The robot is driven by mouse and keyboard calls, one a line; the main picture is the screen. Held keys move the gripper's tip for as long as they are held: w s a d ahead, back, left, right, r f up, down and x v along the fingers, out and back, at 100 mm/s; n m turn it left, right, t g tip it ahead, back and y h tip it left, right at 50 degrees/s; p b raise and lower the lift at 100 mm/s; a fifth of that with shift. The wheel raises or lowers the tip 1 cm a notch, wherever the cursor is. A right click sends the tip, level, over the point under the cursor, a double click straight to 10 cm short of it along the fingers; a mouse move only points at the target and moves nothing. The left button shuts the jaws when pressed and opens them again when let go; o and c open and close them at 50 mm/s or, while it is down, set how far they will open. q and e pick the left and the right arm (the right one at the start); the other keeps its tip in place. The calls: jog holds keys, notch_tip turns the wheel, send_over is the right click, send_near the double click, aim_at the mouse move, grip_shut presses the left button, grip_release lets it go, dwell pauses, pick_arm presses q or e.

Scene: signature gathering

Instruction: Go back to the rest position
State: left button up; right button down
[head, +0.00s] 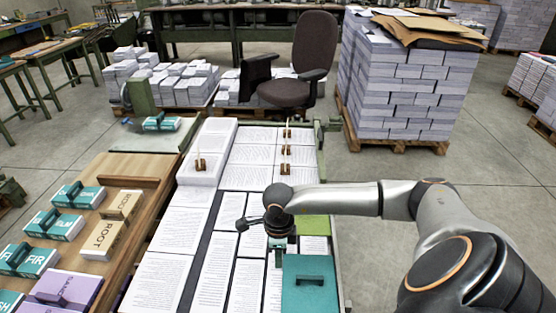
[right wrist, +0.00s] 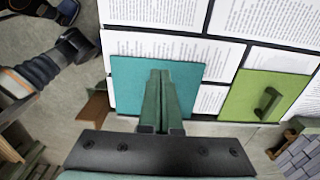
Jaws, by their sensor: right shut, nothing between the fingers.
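My right arm reaches in from the right in the head view, and its right gripper (head: 279,248) hangs over the sheets on the table, small and partly hidden by the wrist. In the right wrist view the right gripper (right wrist: 161,78) has its two green fingers together with nothing between them. A teal plate (right wrist: 190,71) lies behind the fingers in that view; I cannot tell whether they touch it. In the head view the teal plate (head: 310,300) with a dark handle lies at the near right of the table. My left gripper is not in view.
Printed sheets (head: 182,222) cover the table. A green plate (head: 315,229) lies beyond the teal plate. A chair (head: 313,45) and a large paper stack (head: 390,85) stand behind.

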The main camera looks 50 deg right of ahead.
jog(key=shift+r, duration=1.65)
jog(key=shift+a, duration=0.1)
